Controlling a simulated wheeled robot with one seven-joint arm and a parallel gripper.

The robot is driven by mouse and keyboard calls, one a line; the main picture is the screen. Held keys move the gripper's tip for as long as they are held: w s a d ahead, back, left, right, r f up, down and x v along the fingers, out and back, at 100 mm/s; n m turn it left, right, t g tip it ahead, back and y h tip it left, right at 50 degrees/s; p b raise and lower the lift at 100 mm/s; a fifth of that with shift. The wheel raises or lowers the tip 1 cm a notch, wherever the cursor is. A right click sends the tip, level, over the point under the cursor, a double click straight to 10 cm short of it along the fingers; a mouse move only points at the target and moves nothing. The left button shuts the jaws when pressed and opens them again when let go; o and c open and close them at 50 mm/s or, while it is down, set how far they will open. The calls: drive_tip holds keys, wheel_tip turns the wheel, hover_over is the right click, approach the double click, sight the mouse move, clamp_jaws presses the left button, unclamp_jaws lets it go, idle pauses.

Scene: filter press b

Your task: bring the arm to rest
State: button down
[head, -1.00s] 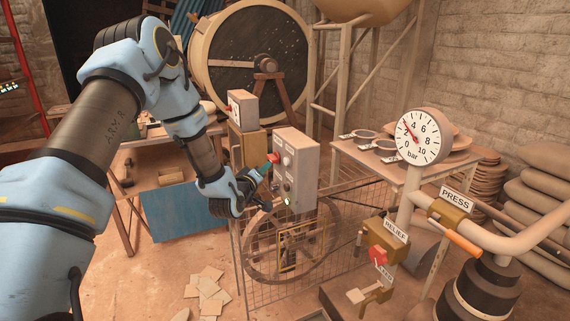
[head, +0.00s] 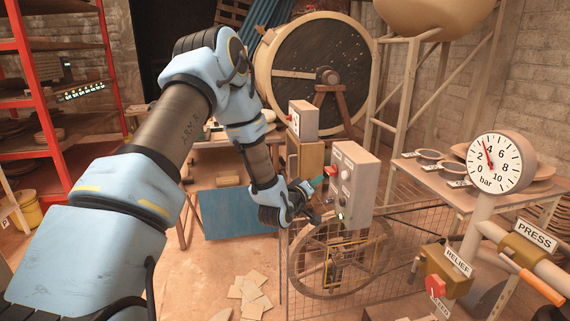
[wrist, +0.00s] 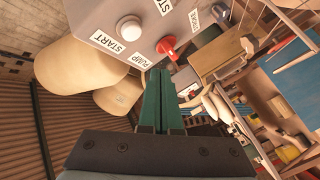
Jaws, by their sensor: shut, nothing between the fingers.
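My arm reaches out from the lower left in the head view, bent at a high elbow. My gripper (head: 317,184) is at its end, beside the left side of a grey control box (head: 358,188). In the wrist view its green fingers (wrist: 158,82) are together, with nothing visible between them. The control box (wrist: 150,22) is just beyond them there, with a white START button (wrist: 129,28) and a red PUMP switch (wrist: 166,45). The fingertips look close to the red switch; whether they touch cannot be told.
A mesh guard with a spoked wheel (head: 296,262) stands below the box. The gauge (head: 501,162) reads near 4 bar, above the PRESS pipe and RELIEF valve at right. A red shelf (head: 30,70) stands at left. Floor left of loose tiles (head: 248,292) is open.

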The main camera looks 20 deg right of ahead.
drive_tip(key=a+r+m+g+y, duration=0.2)
drive_tip(key=a+y, duration=0.7)
drive_tip(key=a, duration=1.4)
drive_tip(key=s+a+r+g+y, duration=0.1)
drive_tip(key=s+a+g+y, duration=0.1)
drive_tip(key=s+a, duration=0.7)
drive_tip(key=s+a+r+n+g+y, duration=0.1)
drive_tip(key=s+a+r+g+y, duration=0.1)
drive_tip(key=s+a+g, duration=0.3)
drive_tip(key=s+a, duration=0.4)
drive_tip(key=a, duration=0.1)
drive_tip(key=shift+s+a, duration=0.3)
drive_tip(key=shift+s, duration=0.05)
